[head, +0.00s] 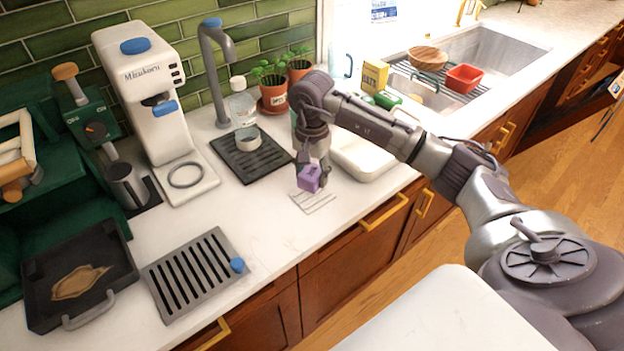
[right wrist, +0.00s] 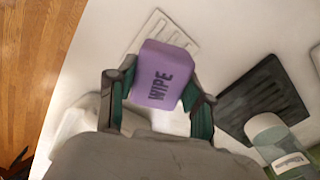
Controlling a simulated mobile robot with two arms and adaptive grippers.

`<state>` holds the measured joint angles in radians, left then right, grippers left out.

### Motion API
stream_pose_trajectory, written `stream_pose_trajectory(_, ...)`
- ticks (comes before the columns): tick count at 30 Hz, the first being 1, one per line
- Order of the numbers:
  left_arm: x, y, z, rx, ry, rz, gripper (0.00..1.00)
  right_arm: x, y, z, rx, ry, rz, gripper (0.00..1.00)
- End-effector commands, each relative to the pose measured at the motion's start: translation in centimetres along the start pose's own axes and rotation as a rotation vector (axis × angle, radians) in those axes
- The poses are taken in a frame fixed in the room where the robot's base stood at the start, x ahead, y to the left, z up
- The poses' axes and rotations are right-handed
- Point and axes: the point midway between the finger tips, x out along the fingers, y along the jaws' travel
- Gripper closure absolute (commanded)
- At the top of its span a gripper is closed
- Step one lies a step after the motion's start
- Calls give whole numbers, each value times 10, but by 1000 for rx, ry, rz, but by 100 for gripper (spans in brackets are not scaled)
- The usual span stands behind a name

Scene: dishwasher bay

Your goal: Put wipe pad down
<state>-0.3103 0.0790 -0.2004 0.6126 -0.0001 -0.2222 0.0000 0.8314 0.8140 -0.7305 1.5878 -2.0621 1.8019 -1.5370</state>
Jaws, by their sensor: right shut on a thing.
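The wipe pad (head: 309,179) is a small purple block. In the right wrist view the wipe pad (right wrist: 163,76) shows the word "WIPE" on its side. My right gripper (head: 312,172) is shut on it, with a finger on each side (right wrist: 160,95). A pale lined mat (head: 318,203) lies on the white counter under the pad, and in the right wrist view the mat (right wrist: 176,38) shows partly behind it. I cannot tell whether the pad touches the mat. My left gripper is not in view.
A clear bottle (head: 242,105) and potted plants (head: 273,92) stand behind. A white lidded box (head: 362,160) is close on the right. A grey grate (head: 190,285) lies front left, with bare counter between.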

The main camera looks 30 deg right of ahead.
Motion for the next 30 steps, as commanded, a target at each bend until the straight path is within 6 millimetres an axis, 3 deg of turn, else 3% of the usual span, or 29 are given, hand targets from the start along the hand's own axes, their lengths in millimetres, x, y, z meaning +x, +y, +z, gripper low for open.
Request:
stream_pose_trajectory(7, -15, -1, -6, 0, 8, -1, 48, 32, 1, 1, 0, -2, 3, 77)
stream_pose_trajectory(19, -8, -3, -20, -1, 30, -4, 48, 39, 1, 0, -1, 0, 1, 77)
stream_pose_trajectory(20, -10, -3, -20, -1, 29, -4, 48, 38, 1, 0, -1, 0, 1, 46)
stream_pose_trajectory(24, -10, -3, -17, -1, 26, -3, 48, 37, 1, 0, -1, 0, 1, 24)
stream_pose_trajectory(30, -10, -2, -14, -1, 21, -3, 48, 37, 1, 0, -1, -1, 1, 24)
